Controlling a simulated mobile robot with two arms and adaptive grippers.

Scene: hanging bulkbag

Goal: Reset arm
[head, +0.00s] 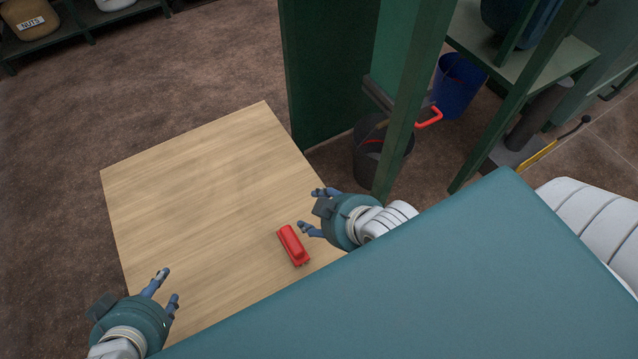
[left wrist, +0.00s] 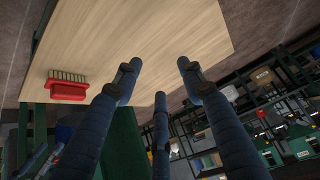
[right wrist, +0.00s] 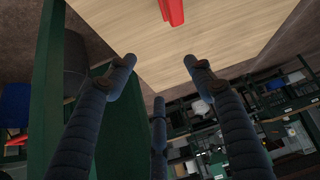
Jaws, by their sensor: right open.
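My left gripper (head: 168,286) is at the lower left of the head view, over the near left part of the wooden table. Its fingers are spread and empty in the left wrist view (left wrist: 160,68). My right gripper (head: 312,210) is over the table's right edge, just right of a red brush (head: 293,245). Its fingers are apart with nothing between them in the right wrist view (right wrist: 160,62). The brush lies on the table, apart from both grippers. Its bristles show in the left wrist view (left wrist: 68,86), and part of it shows in the right wrist view (right wrist: 172,12).
The wooden table top (head: 200,190) is otherwise bare. A green post (head: 412,100) stands beyond its right edge. A black bucket (head: 370,165) and a blue bucket (head: 458,85) stand on the floor near the green frame. A shelf with containers (head: 30,20) is at the back left.

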